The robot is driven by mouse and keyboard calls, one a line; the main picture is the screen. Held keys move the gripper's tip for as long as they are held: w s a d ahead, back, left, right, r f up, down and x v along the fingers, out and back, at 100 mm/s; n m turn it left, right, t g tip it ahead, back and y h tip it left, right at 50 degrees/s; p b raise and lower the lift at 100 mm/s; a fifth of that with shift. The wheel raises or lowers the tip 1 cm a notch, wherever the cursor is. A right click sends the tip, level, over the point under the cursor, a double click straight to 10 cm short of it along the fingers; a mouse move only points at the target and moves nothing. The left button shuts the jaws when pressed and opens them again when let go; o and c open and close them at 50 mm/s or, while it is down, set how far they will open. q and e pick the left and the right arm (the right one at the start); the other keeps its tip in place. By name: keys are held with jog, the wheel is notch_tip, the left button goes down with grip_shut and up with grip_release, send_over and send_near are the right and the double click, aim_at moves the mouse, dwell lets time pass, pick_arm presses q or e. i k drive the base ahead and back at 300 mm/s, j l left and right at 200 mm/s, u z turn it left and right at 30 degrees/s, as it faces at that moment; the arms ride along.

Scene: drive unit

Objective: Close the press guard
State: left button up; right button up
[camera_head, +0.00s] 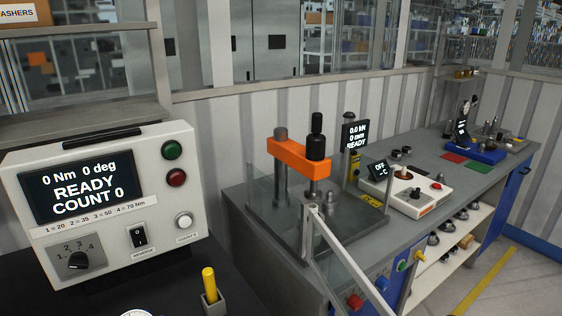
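The press (300,160) stands on the grey bench in the middle, with an orange crossbar, a black-topped ram and a grey column. Clear panels (262,190) stand around its left and back sides. A light grey angled frame (345,252) with a clear pane rises at the front right of the press; it looks like part of the guard. Its lower end runs out of the picture at the bottom, and whether it is open or shut is hard to tell. The press display (355,134) reads 0.0 kN, 0 mm, READY. Neither of my grippers is in view.
A controller box (110,200) with a READY screen fills the left, beside a yellow-handled tool (210,285) in a holder. A white heater-like unit (408,188) stands right of the press. Floor is free at right.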

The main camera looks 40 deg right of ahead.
aim_at(382, 307)
jog(key=z, duration=1.65)
